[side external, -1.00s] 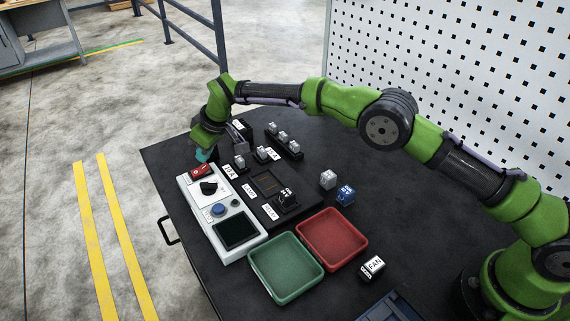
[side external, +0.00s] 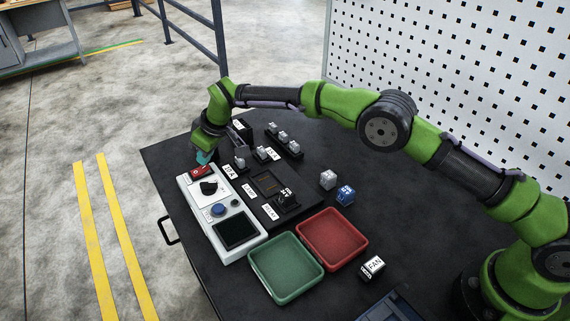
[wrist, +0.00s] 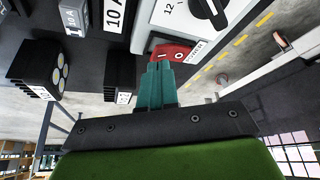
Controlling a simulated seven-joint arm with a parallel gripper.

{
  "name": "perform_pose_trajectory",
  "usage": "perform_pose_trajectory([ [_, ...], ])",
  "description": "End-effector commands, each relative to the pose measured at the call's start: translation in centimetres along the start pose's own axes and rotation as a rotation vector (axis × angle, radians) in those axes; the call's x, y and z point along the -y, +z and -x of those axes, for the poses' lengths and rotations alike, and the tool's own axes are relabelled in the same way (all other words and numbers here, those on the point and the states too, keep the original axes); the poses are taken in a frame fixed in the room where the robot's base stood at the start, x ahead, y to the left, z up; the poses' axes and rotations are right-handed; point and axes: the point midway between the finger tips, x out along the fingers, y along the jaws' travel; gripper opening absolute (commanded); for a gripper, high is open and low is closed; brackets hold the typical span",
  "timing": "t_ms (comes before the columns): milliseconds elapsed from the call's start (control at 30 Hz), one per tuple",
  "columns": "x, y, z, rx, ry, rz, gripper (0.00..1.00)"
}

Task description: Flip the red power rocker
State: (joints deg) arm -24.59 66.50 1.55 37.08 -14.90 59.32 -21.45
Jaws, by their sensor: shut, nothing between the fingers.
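The red power rocker (side external: 202,170) sits at the far end of the white control panel (side external: 190,187). In the wrist view the rocker (wrist: 173,52) shows "I" and "O" marks, with a "POWER" label beside it. My gripper (side external: 205,157) is at the rocker's far edge. Its teal fingers (wrist: 157,75) are shut and empty, and their tips overlap the lower edge of the rocker in the wrist view. I cannot tell whether they touch it.
The panel also carries a black knob (side external: 208,188), a blue button (side external: 218,210) and a dark screen (side external: 236,232). Black blocks with relays (side external: 284,140) stand right of the gripper. A green tray (side external: 286,290) and a red tray (side external: 357,252) lie nearer.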

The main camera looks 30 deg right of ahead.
Motion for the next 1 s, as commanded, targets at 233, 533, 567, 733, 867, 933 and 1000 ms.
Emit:
perform_pose_trajectory([
  [233,0.0,0.2,-0.4,0.001,-0.001,-0.001,0.00],
  [533,0.0,0.4,-0.8,0.000,-0.001,0.000,0.00],
  [567,0.0,0.4,-0.8,0.000,-0.001,0.000,0.00],
  [733,0.0,0.0,-0.1,-0.002,0.000,0.000,0.00],
  [867,0.0,-0.5,1.0,-0.003,0.000,0.000,0.00],
  [933,0.0,-0.8,1.5,-0.002,0.000,0.000,0.00],
  [1000,0.0,-1.0,2.0,-0.002,0.000,0.000,0.00],
])
